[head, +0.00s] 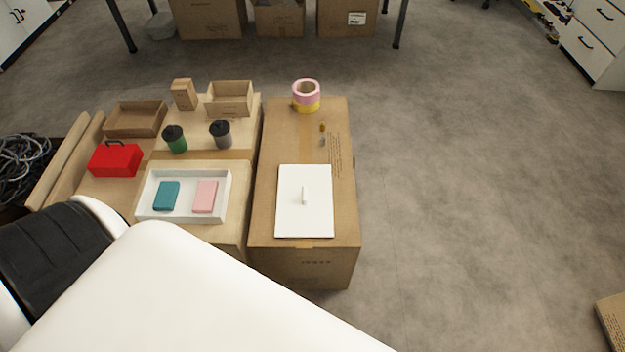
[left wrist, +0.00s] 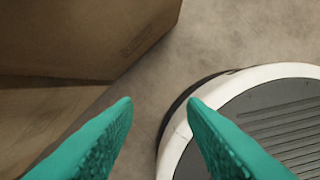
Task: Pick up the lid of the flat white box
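The white lid (head: 304,213) lies flat on top of the tall carton at the middle of the head view, with a small upright white handle at its centre. The open flat white box (head: 184,215) stands on the carton to its left and holds a teal block (head: 167,196) and a pink block (head: 205,197). My left gripper (left wrist: 161,103) shows in the left wrist view as two green fingers, apart with nothing between them, over the floor beside a carton. It does not show in the head view. My right gripper is in neither view.
The tall carton (head: 262,232) also bears tape rolls (head: 306,96) and small items behind the lid. A red toolbox (head: 115,160), two lidded cups (head: 174,139) (head: 220,134) and small boxes (head: 135,120) stand left.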

